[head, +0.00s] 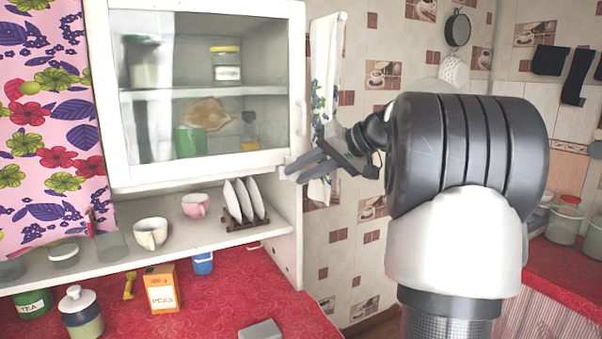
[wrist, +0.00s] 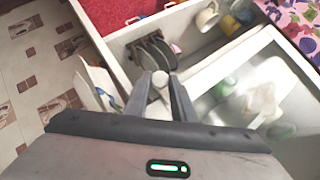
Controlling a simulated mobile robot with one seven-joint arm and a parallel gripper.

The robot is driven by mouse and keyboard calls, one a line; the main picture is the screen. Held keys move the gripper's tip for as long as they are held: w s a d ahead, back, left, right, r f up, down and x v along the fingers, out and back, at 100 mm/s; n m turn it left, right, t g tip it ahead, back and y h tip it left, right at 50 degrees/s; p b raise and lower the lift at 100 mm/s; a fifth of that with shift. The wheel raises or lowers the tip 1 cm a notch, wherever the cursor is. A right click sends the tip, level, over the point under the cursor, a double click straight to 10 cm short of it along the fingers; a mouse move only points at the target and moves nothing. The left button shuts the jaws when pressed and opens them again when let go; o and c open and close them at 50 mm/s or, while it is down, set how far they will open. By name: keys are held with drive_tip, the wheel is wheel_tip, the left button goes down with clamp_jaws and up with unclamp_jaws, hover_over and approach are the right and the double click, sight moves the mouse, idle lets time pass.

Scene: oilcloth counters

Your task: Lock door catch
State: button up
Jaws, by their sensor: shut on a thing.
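A white wall cabinet has a glass door (head: 200,178) that sits closed in its frame. A small pale door catch (wrist: 160,78) is at the door's lower right corner. My gripper (head: 296,172) reaches in from the right to that corner. In the wrist view my gripper (wrist: 160,90) has its two dark fingers on either side of the catch, shut on it. In the head view the fingers mostly hide the catch, and I cannot tell which way it is turned.
A towel (head: 325,90) hangs beside the cabinet, just behind my gripper. On the open shelf below stand a plate rack (head: 240,222), a pink cup (head: 195,205) and a white cup (head: 150,233). The red counter (head: 225,300) holds an orange box (head: 162,290) and jars.

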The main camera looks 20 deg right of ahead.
drive_tip(key=shift+y, duration=0.3)
drive_tip(key=o, duration=1)
drive_tip(key=shift+w, duration=0.1)
drive_tip(key=v, duration=1.7)
drive_tip(key=shift+d+r, duration=0.1)
drive_tip(key=shift+r, duration=0.05)
